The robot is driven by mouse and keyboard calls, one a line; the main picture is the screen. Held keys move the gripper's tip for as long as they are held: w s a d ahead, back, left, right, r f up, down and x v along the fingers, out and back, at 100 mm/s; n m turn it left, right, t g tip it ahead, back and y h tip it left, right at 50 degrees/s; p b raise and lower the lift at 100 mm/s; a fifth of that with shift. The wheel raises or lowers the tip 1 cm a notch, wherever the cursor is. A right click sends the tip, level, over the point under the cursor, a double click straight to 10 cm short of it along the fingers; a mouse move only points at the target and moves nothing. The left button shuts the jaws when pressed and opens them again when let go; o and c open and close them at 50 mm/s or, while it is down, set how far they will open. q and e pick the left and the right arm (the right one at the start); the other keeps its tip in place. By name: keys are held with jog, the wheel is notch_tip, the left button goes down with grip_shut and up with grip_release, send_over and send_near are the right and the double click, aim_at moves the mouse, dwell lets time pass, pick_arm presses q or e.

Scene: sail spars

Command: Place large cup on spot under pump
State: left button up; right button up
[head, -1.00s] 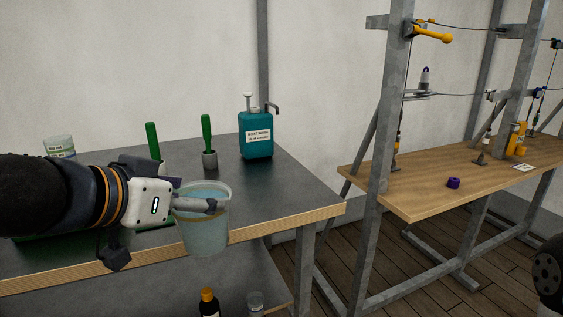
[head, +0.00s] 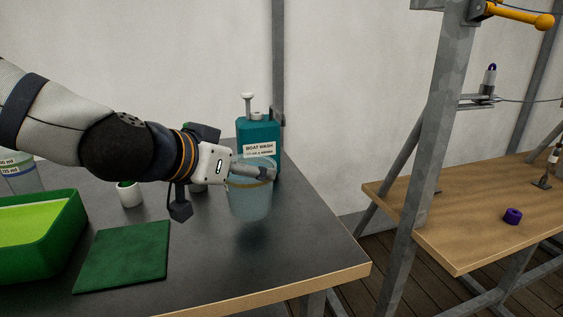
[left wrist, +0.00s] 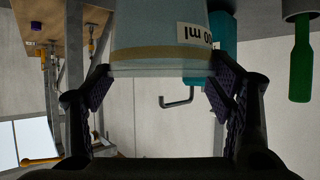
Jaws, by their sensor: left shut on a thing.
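The large cup (head: 250,202) is a translucent bluish cup with a tan band, held upright. My left gripper (head: 258,174) is shut on its upper part. A shadow shows on the table below the cup, so it appears to hang a little above the top. The cup also shows in the left wrist view (left wrist: 160,32), between the fingers of the left gripper (left wrist: 160,85). The teal boat wash pump bottle (head: 257,131) stands just behind the cup, partly covered by it. Its bent spout (left wrist: 178,101) shows in the left wrist view. The spot under the pump is hidden. My right gripper is out of view.
A green tray (head: 38,240), a dark green cloth (head: 122,256) and a small white pot (head: 130,194) are at the left of the grey table (head: 300,250). The front right of the table is clear.

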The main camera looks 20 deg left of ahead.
pick_arm(q)
jog(key=w+d, duration=0.1)
jog(key=w, duration=0.3)
jog(key=w+d+b, duration=0.1)
jog(key=w, duration=0.3)
jog(key=w+d, duration=0.1)
jog(key=w, duration=0.3)
jog(key=shift+w+f, duration=0.2)
jog(key=shift+w, duration=0.2)
notch_tip(320, 180, down, 3)
jog(key=shift+s+f+b, duration=0.1)
jog(key=shift+f+b, duration=0.05)
jog(key=shift+b, duration=0.45)
jog(key=shift+s, duration=0.1)
jog(key=o, duration=2)
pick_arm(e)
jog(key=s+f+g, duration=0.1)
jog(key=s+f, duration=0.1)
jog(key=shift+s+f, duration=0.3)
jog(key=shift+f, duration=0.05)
